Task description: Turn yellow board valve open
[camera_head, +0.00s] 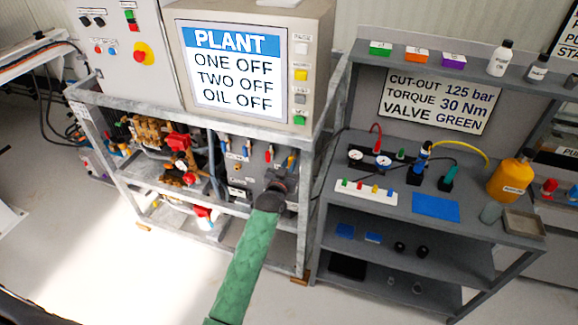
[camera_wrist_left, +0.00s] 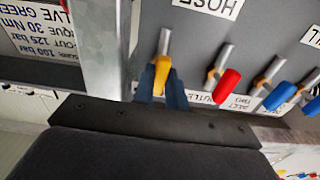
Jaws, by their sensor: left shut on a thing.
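The yellow valve handle (camera_wrist_left: 161,68) is on a grey board (camera_wrist_left: 262,30) in the left wrist view, below a grey metal stem. My left gripper (camera_wrist_left: 162,84) has its two blue fingers on either side of this handle and is shut on it. In the head view the left gripper (camera_head: 279,186) is at the right end of the board (camera_head: 243,180), at the end of my green-sleeved arm. Its fingertips and the yellow handle are hard to make out there. My right gripper is not in view.
A red handle (camera_wrist_left: 228,87) and a blue handle (camera_wrist_left: 277,96) sit beside the yellow one. A galvanised frame post (camera_wrist_left: 98,45) stands close on the other side. In the head view, a screen (camera_head: 233,68) is above the board and a grey shelf unit (camera_head: 390,200) stands right.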

